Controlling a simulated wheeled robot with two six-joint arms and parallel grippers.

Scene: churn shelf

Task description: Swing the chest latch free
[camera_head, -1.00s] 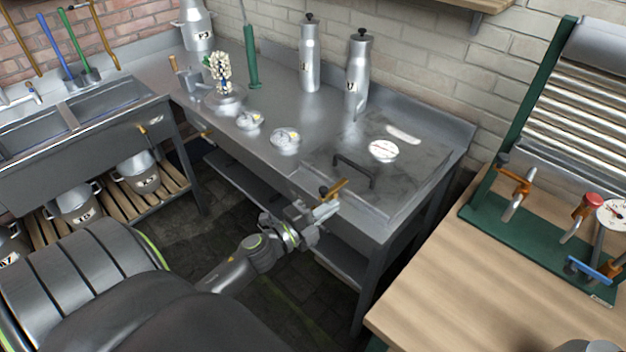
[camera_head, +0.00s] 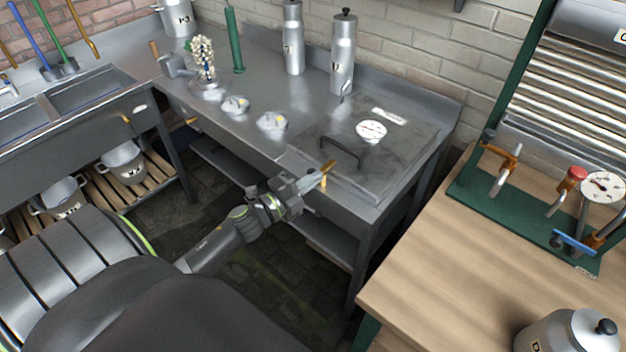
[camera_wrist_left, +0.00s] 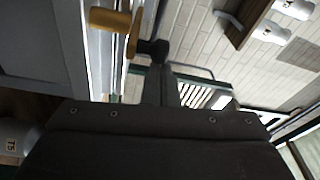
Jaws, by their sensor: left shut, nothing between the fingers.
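The chest is the lidded grey metal box (camera_head: 395,140) set in the right end of the steel counter, with a dark bar handle (camera_head: 342,152) on its lid. Its orange-brass latch (camera_head: 325,182) sits at the front edge, partly hidden by my left gripper (camera_head: 318,180). The left gripper is shut and empty, its tips right at the latch; contact cannot be told. In the left wrist view the latch's orange grip (camera_wrist_left: 110,20) and its dark pivot show just beyond the dark fingers (camera_wrist_left: 167,85). My right gripper is not in view.
A round dial (camera_head: 371,130) lies on the lid. A wooden bench (camera_head: 450,255) with a green-based rig is at right. Open floor lies below the counter front.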

